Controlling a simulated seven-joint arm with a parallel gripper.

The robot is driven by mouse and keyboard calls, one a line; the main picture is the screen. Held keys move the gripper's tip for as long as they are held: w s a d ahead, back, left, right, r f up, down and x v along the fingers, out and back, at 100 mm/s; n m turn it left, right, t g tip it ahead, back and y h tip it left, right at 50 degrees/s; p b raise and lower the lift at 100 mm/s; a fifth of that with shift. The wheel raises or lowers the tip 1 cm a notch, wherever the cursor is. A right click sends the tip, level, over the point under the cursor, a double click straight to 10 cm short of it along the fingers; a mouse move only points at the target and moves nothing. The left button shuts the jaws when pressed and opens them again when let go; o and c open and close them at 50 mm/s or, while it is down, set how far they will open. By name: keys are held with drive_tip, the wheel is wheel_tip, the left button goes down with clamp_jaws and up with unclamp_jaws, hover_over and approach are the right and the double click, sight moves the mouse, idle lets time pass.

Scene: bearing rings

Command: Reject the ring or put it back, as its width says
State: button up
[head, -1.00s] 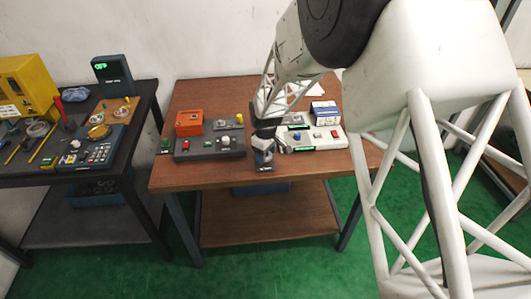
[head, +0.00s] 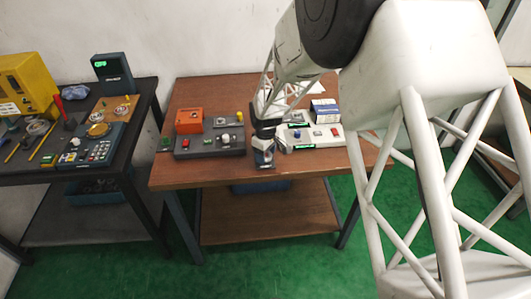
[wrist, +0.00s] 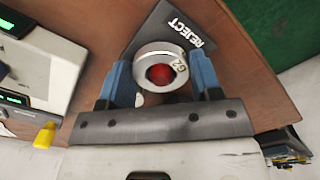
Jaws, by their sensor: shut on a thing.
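My gripper (wrist: 161,72) is shut on a silver metal ring (wrist: 160,48), with one blue finger on each side of it. Small characters, perhaps "62" or "G2", mark the ring's face. A red round thing shows through its bore. A dark plate marked REJECT (wrist: 185,27) lies beyond and under the ring in the wrist view. I cannot tell whether the ring touches it. In the head view my gripper (head: 264,142) is low at the front middle of the brown table, over the dark plate (head: 265,163), and the ring is mostly hidden.
A dark grey panel (head: 190,152) with knobs and an orange box (head: 189,122) stand left of my gripper. A white panel (head: 320,145) and a blue-and-white box (head: 325,110) stand right. A second table with a yellow machine (head: 27,82) and a display (head: 112,72) is farther left.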

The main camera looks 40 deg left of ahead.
idle(0.8)
drive_tip(key=o, duration=1.2)
drive_tip(key=shift+r, duration=3.7)
